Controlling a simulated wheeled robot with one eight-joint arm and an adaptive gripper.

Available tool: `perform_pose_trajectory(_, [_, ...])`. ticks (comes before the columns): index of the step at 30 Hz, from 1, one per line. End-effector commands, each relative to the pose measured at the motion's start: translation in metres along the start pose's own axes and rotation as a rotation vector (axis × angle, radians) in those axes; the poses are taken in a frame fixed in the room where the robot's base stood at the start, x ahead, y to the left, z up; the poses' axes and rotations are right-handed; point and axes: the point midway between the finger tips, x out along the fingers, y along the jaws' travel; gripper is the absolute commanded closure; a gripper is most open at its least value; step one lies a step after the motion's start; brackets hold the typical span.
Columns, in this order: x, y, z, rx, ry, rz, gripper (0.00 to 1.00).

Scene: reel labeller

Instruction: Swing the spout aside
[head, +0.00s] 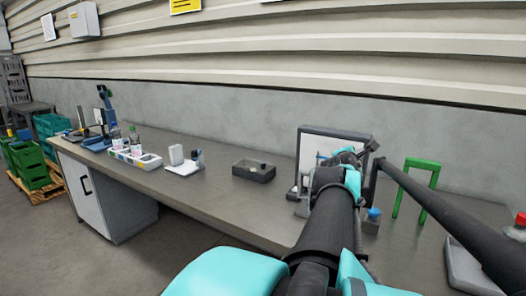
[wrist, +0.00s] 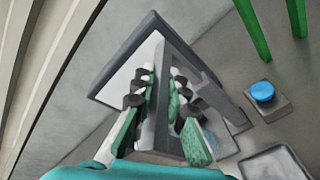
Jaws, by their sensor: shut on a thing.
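My gripper (wrist: 163,90) is shut on a narrow grey bar (wrist: 164,65) in the wrist view, one green-padded finger on each side. The bar seems to be the spout, but the fingers cover part of it. It stands in front of a dark-framed pale panel (wrist: 122,68). In the head view my gripper (head: 342,156) is in front of the same panel (head: 314,152), and my arm hides most of the held part and the lower part of the device.
A blue button on a grey box (head: 373,219) stands right of the device; the blue button (wrist: 262,91) also shows in the wrist view. A green frame (head: 433,180) stands further right.

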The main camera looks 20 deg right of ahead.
Motion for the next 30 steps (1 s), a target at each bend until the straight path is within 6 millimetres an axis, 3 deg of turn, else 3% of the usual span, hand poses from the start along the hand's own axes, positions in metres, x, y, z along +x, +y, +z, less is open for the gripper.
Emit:
perform_pose_trajectory(20, [-0.0009,0.0003,-0.0015,-0.004,0.015,0.008,1.0])
perform_pose_trajectory(21, [-0.0009,0.0003,-0.0015,-0.004,0.015,0.008,0.86])
perform_pose_trajectory(26, [-0.0009,0.0004,-0.0014,-0.004,0.015,0.008,0.66])
perform_pose_trajectory(30, [-0.0009,0.0005,-0.0014,-0.004,0.015,0.008,0.66])
